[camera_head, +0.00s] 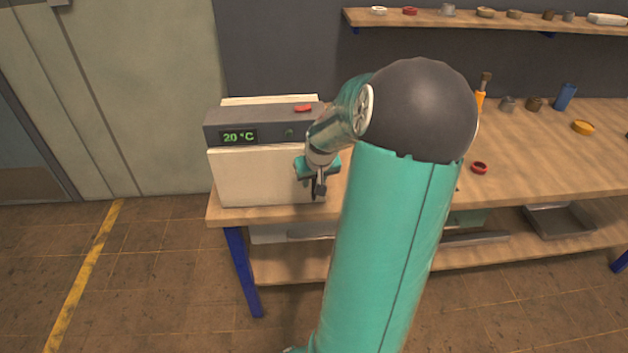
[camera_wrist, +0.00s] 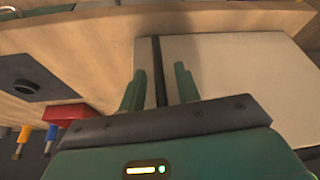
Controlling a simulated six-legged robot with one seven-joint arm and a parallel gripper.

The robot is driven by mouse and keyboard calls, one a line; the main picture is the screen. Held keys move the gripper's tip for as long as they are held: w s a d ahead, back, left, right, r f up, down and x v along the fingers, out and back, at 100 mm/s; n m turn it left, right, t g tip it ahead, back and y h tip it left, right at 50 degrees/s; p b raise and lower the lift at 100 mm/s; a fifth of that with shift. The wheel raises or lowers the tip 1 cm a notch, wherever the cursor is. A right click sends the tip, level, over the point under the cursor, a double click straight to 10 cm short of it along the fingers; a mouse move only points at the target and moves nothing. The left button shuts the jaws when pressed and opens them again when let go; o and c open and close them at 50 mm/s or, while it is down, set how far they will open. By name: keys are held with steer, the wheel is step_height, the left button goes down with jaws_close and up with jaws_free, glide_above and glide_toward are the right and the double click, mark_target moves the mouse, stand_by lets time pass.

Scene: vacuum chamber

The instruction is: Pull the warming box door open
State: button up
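The warming box (camera_head: 262,125) stands at the left end of the workbench, with a grey top panel reading 20 °C. Its cream door (camera_head: 258,178) faces front and looks shut; it shows as a pale panel in the wrist view (camera_wrist: 225,65). My gripper (camera_head: 318,180) is at the door's right edge in the head view. In the wrist view, my gripper's two green fingers (camera_wrist: 158,88) are apart. A dark bar, which looks like the door handle (camera_wrist: 157,55), runs between them with gaps on both sides. My arm hides part of the box's right side.
The wooden workbench (camera_head: 535,150) extends right, with a red ring (camera_head: 480,167), a yellow ring (camera_head: 583,127) and a blue bottle (camera_head: 564,96) on it. A wall shelf (camera_head: 480,20) holds small parts. The floor left of the bench, by the yellow line (camera_head: 85,270), is clear.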

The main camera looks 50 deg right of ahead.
steer(key=shift+f, duration=0.3)
jaws_close()
